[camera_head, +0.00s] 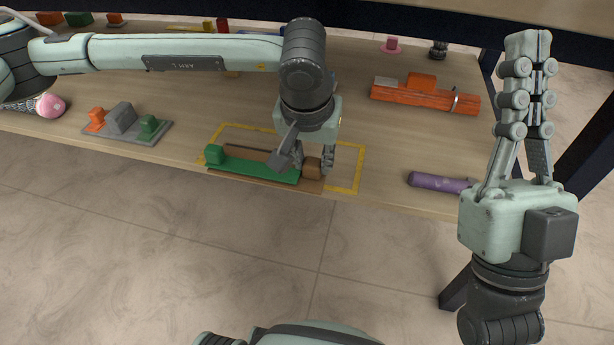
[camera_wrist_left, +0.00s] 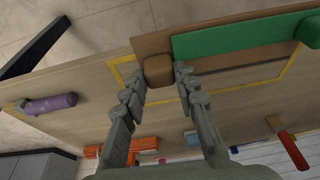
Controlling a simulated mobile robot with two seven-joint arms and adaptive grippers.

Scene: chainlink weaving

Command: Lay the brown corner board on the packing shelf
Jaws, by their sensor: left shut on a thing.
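The brown corner board (camera_head: 312,186) lies low over the packing shelf (camera_head: 370,150) at its front edge, within and partly over the yellow outline (camera_head: 360,170). I cannot tell whether it rests fully on the wood. Its brown block (camera_head: 314,167) is between the fingers of my left gripper (camera_head: 312,164), which is shut on it. The block also shows in the left wrist view (camera_wrist_left: 158,70). A green board (camera_head: 255,169) with a green knob lies along the brown board and hides part of it. My right gripper (camera_head: 528,36) is raised at the right, fingers together and empty.
A grey base with orange and green blocks (camera_head: 122,120) stands left of the outline. A purple cylinder (camera_head: 436,182) lies near the front edge at right. An orange-red bar (camera_head: 425,97) lies behind it. Dark shelf posts flank the right side.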

